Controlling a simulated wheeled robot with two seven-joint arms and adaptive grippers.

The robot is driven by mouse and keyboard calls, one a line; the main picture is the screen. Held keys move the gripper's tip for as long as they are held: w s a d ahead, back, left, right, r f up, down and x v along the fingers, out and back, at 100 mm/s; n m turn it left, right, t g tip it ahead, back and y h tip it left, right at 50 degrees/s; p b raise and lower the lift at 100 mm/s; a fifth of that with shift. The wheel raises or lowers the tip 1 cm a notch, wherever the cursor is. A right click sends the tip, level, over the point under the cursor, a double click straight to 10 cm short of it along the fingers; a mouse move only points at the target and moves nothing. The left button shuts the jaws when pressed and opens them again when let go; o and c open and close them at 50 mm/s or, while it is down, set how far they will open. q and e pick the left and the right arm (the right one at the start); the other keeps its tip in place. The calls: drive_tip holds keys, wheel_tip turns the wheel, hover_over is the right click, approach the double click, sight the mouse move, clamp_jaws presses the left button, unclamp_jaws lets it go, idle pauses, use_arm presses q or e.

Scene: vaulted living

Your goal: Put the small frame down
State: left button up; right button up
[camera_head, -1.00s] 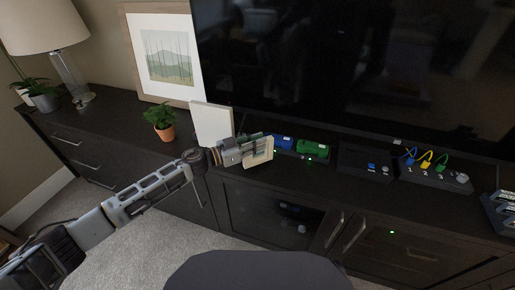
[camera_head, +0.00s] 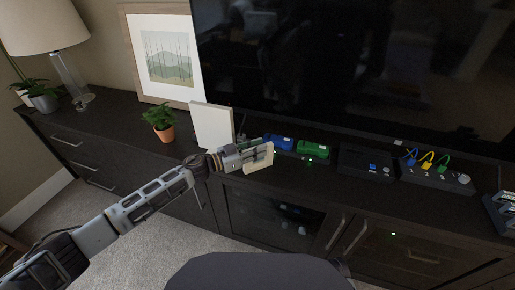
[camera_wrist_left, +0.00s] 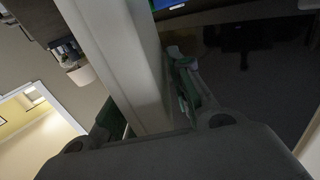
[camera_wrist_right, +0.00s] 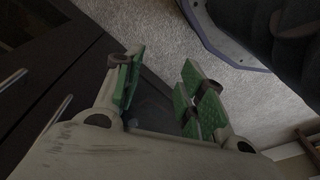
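The small frame (camera_head: 261,158) is a cream, thin panel at the tip of my left gripper (camera_head: 243,155), by the front edge of the cabinet top. In the left wrist view it is a pale bar (camera_wrist_left: 122,60) running between the green-padded fingers (camera_wrist_left: 150,105), which are closed on it. Whether its lower edge touches the cabinet top cannot be told. My right gripper (camera_wrist_right: 158,95) is open and empty in its wrist view, with the carpet and a dark cabinet front beyond it.
The dark cabinet (camera_head: 90,122) carries a plant pot (camera_head: 167,134), a white panel (camera_head: 211,127), a large picture frame (camera_head: 166,55), blue (camera_head: 280,142) and green (camera_head: 313,149) items, and a switch box (camera_head: 435,174). The television (camera_head: 350,65) stands behind. Bare top lies left of the plant.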

use_arm(q)
drive_tip(key=shift+o, duration=0.7)
drive_tip(key=shift+r, duration=0.15)
drive_tip(key=shift+s+a, duration=0.2)
drive_tip(key=shift+a, duration=0.2)
drive_tip(key=p+v, duration=0.1)
drive_tip(key=v, duration=1)
use_arm(e)
drive_tip(key=f, duration=0.3)
drive_tip(key=d+f, duration=0.1)
drive_tip(key=shift+w+f, duration=0.25)
drive_tip(key=shift+w, duration=0.05)
use_arm(q)
drive_tip(key=shift+a, duration=0.1)
use_arm(e)
drive_tip(key=shift+s, duration=0.1)
drive_tip(key=shift+s+a, duration=0.1)
drive_tip(key=shift+s, duration=0.1)
